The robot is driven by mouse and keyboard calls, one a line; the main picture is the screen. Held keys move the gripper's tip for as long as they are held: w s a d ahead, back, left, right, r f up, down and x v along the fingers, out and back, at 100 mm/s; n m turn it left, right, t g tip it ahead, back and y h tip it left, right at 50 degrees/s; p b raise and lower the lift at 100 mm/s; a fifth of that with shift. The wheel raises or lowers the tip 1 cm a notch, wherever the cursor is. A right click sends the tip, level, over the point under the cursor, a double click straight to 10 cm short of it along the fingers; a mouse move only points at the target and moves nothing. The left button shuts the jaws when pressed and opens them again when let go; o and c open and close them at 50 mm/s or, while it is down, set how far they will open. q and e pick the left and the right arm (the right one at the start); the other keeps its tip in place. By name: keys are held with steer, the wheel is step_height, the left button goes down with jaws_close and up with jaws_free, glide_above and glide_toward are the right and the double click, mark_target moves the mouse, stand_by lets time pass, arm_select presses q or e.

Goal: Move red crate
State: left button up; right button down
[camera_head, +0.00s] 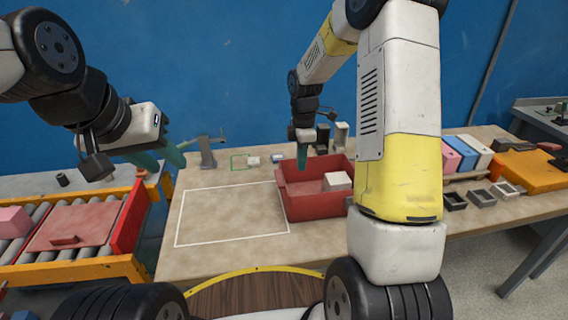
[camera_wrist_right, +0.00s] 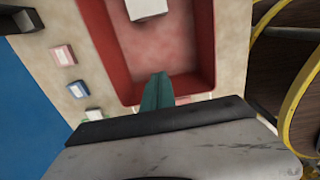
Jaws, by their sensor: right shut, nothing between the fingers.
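The red crate (camera_head: 310,207) stands on the table, to the right of a white outlined rectangle (camera_head: 232,212). A white block (camera_head: 337,181) lies inside it; the block also shows in the right wrist view (camera_wrist_right: 147,8). My right gripper (camera_head: 302,164) is at the crate's far left side, its teal fingers together and empty. In the right wrist view the fingertips (camera_wrist_right: 158,78) overlap the crate's wall (camera_wrist_right: 103,45); I cannot tell whether they touch it. My left gripper (camera_head: 168,160) is above the table's left edge, fingers apart and empty. My right arm hides the crate's right end.
A roller conveyor (camera_head: 75,235) at the left carries a red panel and a pink block (camera_head: 14,222). A grey stand (camera_head: 207,152) and small blocks stand at the table's back. Coloured boxes (camera_head: 462,155) and small grey trays (camera_head: 480,197) are at the right. The outlined rectangle is empty.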

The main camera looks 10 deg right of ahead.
step_height(320, 180, down, 9)
steer(key=shift+s+r, duration=0.1)
steer(key=shift+r, duration=0.1)
steer(key=a, duration=0.3)
steer(key=shift+a+f, duration=0.1)
steer(key=shift+f, duration=0.1)
steer(key=shift+a, duration=0.4)
steer(key=a, duration=1.9)
steer(key=s+a, duration=0.1)
steer(key=a, duration=0.9)
steer(key=shift+a, duration=0.25)
steer(key=shift+d, duration=0.1)
